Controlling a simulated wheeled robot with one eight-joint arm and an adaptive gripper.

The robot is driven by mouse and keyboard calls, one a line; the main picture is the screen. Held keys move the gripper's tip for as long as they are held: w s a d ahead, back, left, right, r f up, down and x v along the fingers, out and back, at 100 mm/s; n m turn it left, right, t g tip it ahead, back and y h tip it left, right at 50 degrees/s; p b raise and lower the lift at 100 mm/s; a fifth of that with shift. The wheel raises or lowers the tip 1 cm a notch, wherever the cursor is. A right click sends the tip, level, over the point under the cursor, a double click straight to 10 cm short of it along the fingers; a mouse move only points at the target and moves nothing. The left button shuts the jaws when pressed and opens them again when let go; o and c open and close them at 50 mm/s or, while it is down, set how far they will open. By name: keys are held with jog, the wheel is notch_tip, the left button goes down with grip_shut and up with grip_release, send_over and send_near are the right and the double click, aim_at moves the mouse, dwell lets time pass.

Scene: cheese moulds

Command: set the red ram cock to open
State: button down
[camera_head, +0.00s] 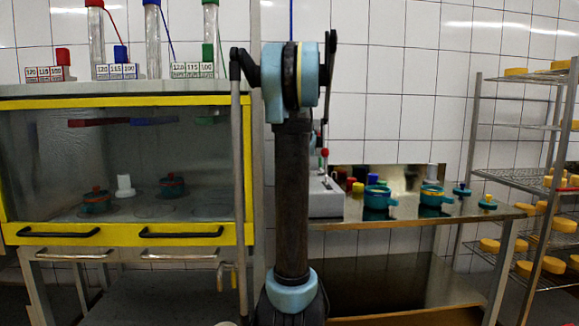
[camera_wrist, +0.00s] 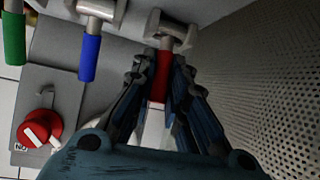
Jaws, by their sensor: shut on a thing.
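The red ram cock (camera_wrist: 163,74) shows in the wrist view as a red handle under a silver metal fitting. My gripper (camera_wrist: 164,66) has one finger on each side of this handle and is shut on it. The handle points down the picture, roughly in line with the blue (camera_wrist: 90,58) and green (camera_wrist: 14,38) handles to its left. In the head view my arm stands in the middle, and I cannot make out the gripper there.
A red rotary knob (camera_wrist: 42,127) with a white bar sits on a grey box at the left of the wrist view. A perforated metal panel (camera_wrist: 265,75) is close on the right. The head view shows a yellow-framed cabinet (camera_head: 125,240), a steel table (camera_head: 445,214) with moulds and a cheese rack.

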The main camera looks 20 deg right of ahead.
jog(key=shift+s+f, duration=0.1)
jog(key=c, duration=1.6)
grip_release()
jog(key=shift+o, duration=0.2)
jog(key=v, duration=1.1)
jog(key=shift+s+r, duration=0.25)
jog(key=shift+s, duration=0.1)
jog(key=shift+a, duration=0.15)
